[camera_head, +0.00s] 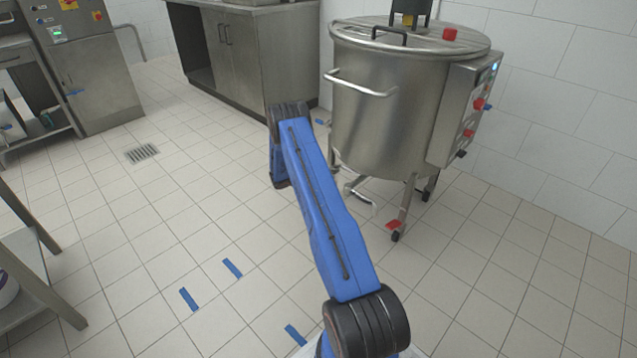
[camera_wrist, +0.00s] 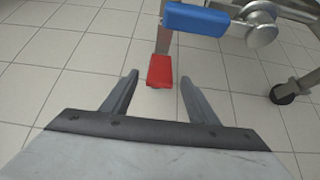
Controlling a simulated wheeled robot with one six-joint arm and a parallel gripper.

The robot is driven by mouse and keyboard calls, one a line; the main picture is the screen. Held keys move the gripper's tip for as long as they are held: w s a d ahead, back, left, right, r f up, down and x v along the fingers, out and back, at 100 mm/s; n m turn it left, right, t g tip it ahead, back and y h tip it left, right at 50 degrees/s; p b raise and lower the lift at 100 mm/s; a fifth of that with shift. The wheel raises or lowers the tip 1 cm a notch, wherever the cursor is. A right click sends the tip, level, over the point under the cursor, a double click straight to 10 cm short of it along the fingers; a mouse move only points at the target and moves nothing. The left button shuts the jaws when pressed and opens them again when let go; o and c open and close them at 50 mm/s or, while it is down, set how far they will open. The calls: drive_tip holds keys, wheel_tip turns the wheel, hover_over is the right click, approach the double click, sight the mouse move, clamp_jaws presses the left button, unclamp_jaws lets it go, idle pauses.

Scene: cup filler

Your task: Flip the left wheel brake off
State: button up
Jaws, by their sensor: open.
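A red brake pedal (camera_wrist: 160,69) sits low on a steel leg in the wrist view. My gripper (camera_wrist: 158,78) is open, with one finger on each side of the pedal's near end and nothing held. I cannot tell whether the fingers touch the pedal. The wheel under it is mostly hidden. In the head view my gripper is hidden behind my blue arm. Another red brake pedal (camera_head: 394,225) shows there at the foot of the steel kettle's (camera_head: 385,125) front leg, right of my arm.
A blue valve handle (camera_wrist: 196,19) and a round metal fitting (camera_wrist: 262,28) are just beyond the pedal. A black caster wheel (camera_wrist: 285,93) stands at right. Steel cabinets (camera_head: 262,60) stand behind, and a steel table (camera_head: 25,265) at left.

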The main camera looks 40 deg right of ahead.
drive_tip(key=v, duration=0.9)
drive_tip(key=shift+a+r, duration=0.3)
